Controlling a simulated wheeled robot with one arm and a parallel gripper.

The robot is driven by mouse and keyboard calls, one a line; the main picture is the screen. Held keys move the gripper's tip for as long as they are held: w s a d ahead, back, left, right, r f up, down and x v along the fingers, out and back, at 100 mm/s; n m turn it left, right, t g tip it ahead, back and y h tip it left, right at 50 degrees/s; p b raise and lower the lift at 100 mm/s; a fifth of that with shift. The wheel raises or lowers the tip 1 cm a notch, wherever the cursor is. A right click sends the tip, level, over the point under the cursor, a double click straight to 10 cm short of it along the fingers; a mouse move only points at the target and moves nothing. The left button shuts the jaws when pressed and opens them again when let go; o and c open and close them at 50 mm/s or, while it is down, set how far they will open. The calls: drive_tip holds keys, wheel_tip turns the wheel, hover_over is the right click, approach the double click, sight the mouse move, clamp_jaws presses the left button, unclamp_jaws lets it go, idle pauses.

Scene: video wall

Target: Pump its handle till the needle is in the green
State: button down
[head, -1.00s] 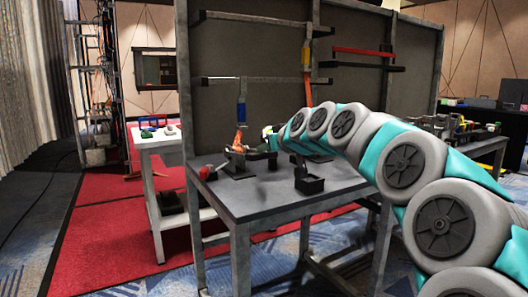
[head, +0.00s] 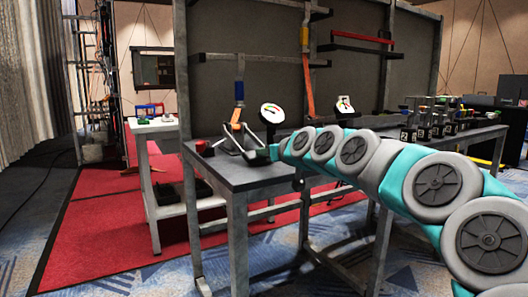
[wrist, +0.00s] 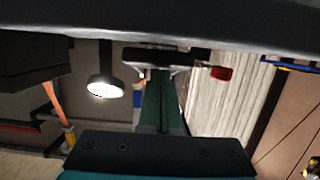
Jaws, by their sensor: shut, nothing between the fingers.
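A round white gauge (head: 271,112) stands tilted at the left end of the grey workbench (head: 258,177). Coloured marks show on its face, but the needle's zone is too small to read. In the wrist view, the gauge face (wrist: 103,88) is washed out by glare. A red knob (head: 201,147) lies left of the grey metal pump parts (head: 240,137). It looks like the handle's grip, and shows in the wrist view (wrist: 221,73) right of the fingers. My gripper (wrist: 163,78) is shut and empty, with its dark green fingers together close to the pump. I cannot tell whether they touch it.
A second gauge (head: 343,103) stands farther right on the bench. Orange straps (head: 307,80) hang from brackets on the dark panel behind. Several small devices stand at the bench's right end. A white side table (head: 155,124) stands left, beyond a gap of red carpet.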

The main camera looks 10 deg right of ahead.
drive_tip(key=shift+a+f, duration=0.25)
drive_tip(key=shift+f, duration=0.9)
drive_tip(key=r, duration=0.1)
drive_tip(key=r+p, duration=0.1)
drive_tip(key=r, duration=0.1)
drive_tip(key=s+r, duration=0.1)
drive_tip(key=r, duration=0.1)
drive_tip(key=shift+d+r, duration=0.15)
drive_tip(key=shift+d, duration=0.25)
drive_tip(key=f+v, duration=0.2)
drive_tip(key=v, duration=0.8)
drive_tip(key=shift+s+p, duration=0.2)
drive_tip(key=shift+p, duration=0.1)
drive_tip(key=shift+f, duration=0.1)
